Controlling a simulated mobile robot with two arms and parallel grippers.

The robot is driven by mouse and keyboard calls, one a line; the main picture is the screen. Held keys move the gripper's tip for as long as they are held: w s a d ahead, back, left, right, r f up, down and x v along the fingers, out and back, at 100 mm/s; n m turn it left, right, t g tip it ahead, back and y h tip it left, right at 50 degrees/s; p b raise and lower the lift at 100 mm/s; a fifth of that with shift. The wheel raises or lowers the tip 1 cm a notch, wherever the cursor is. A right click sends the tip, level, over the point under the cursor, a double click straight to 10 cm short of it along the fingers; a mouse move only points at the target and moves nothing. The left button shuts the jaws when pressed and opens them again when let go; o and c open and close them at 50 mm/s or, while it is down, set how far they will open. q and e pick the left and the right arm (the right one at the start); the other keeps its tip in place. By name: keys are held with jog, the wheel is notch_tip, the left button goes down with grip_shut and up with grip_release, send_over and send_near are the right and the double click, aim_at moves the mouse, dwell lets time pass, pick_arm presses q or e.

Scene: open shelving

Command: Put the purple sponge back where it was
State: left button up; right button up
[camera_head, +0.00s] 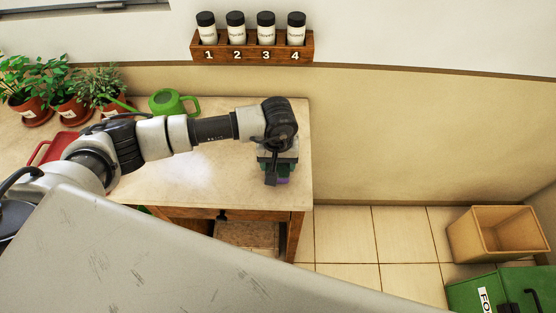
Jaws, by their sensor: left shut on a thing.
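The gripper is shut on the sponge. The gripper hides most of the sponge, and I cannot tell whether it touches the tabletop (200,185). My right gripper is not in view.
Potted plants (70,108), a green watering can (174,103) and a red object (52,147) stand on the table's left part. A wall rack (252,53) holds several numbered jars. A tan bin (495,238) and green box (500,290) are at the lower right. Floor between is clear.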

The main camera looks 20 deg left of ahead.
pick_arm(q)
jog(key=shift+f, duration=0.6)
jog(key=shift+f, duration=0.1)
jog(key=shift+f, duration=0.15)
jog(key=o, duration=0.8)
jog(key=shift+o, duration=0.5)
